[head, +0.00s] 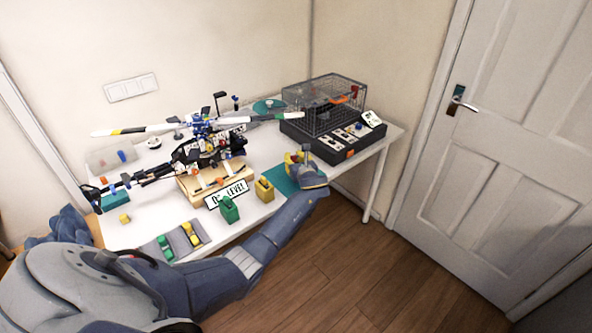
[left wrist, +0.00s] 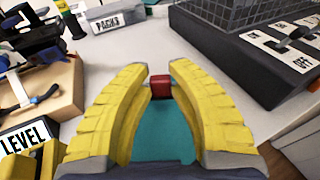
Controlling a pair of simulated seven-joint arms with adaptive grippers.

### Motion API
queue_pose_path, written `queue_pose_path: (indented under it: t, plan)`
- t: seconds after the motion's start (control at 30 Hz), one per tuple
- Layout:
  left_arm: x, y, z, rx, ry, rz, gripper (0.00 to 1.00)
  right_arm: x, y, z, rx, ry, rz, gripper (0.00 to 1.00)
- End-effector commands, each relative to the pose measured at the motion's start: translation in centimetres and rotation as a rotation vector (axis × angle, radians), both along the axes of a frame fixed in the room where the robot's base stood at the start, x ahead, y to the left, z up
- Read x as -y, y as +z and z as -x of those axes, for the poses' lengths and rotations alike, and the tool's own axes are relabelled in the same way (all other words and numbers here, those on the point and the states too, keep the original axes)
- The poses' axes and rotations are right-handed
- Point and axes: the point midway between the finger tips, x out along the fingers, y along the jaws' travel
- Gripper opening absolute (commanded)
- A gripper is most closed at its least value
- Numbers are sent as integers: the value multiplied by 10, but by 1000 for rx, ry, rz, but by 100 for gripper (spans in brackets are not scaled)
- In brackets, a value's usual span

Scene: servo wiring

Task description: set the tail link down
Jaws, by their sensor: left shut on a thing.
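My left gripper (head: 296,160) is over the teal mat (head: 283,184) at the right part of the table. In the left wrist view its yellow fingers (left wrist: 160,90) are shut on a small red piece (left wrist: 160,87) at their tips. I take this piece to be the tail link; most of it is hidden by the fingers. The teal mat shows below it between the fingers (left wrist: 163,135). I cannot tell whether the piece touches the mat. A model helicopter (head: 205,130) stands on the table to the left. My right gripper is not in view.
A black box with a wire cage (head: 328,104) and labelled switches stands close behind and right of the gripper. A wooden block (head: 205,188) with a LEVEL sign (head: 226,194) and yellow and green holders (head: 229,210) stand left. A grey tray (head: 160,248) lies at the front edge.

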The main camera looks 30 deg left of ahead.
Motion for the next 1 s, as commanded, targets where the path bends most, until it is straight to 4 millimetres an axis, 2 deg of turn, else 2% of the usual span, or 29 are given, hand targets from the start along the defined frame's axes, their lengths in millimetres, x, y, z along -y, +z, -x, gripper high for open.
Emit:
queue_pose_path:
  t: [0.23,0.53,1.0]
  plan:
    - [1,-16,0,0,-1,0,5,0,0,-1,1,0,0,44]
    - [0,-49,0,-1,-1,-1,5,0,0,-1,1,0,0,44]
    - [1,-55,0,1,-1,1,5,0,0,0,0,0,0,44]
